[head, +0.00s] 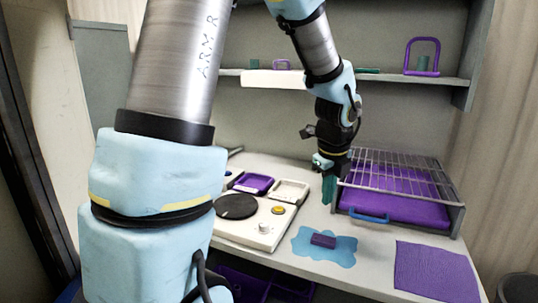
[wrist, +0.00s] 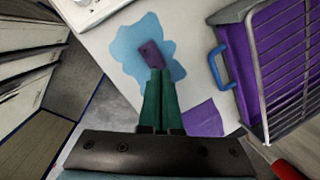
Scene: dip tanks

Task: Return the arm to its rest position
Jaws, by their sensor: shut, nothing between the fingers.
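My gripper (head: 329,188) hangs above the bench beside the wire rack, fingers pointing down. Its green fingers are shut and hold nothing; in the wrist view the gripper (wrist: 162,75) shows the two fingers side by side. My arm crosses the head view from the left foreground to the upper middle. A small purple block (head: 323,240) lies on a blue splash-shaped mat (head: 345,250), below and apart from the gripper. In the wrist view the block (wrist: 150,52) appears just beyond the fingertips.
A wire rack (head: 405,170) over a purple tray with a blue handle (head: 369,215) stands close right of the gripper. A white device with a dark disc (head: 237,206) stands left. A purple cloth (head: 435,272) lies front right. A shelf (head: 390,77) runs along the back.

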